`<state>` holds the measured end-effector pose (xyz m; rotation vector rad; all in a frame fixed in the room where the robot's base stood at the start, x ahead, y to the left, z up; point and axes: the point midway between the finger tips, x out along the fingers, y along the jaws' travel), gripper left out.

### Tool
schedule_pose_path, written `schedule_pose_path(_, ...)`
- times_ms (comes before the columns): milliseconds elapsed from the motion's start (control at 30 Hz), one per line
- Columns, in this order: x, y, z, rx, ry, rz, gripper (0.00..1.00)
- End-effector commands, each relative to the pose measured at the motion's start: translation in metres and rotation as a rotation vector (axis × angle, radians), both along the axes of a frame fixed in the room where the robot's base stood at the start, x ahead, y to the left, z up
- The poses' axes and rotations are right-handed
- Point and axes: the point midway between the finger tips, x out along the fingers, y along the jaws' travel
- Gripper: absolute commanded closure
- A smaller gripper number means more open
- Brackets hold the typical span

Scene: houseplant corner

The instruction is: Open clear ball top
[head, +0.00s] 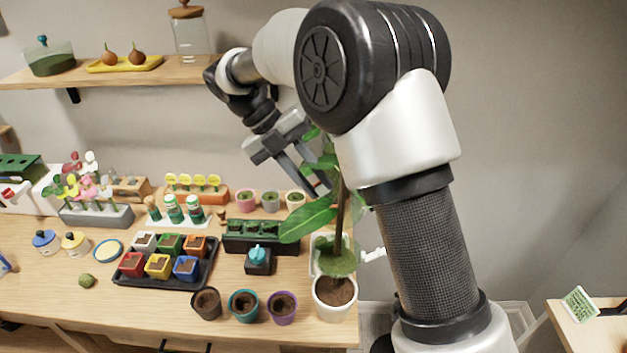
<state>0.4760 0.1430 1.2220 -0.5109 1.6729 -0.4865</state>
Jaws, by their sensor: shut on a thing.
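My gripper (322,190) points down and to the right among the leaves of a tall green plant (308,220) at the table's right end. Its fingers are close together on something, but leaves and my arm hide what they hold. I cannot clearly make out a clear ball or its top. A round patch of green moss (338,264) at the foot of the plant's stem has a pale, partly see-through edge around it; I cannot tell whether this is a clear ball.
A white pot of dark soil (335,306) stands in front of the plant. A shelf (110,73) is above.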

Motion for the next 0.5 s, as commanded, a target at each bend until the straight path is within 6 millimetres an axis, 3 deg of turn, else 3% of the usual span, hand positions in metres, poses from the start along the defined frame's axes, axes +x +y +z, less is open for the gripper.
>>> schedule_pose_path(500, 0.0130, -0.0005, -0.0049, 0.004, 0.132, 0.001, 1.00)
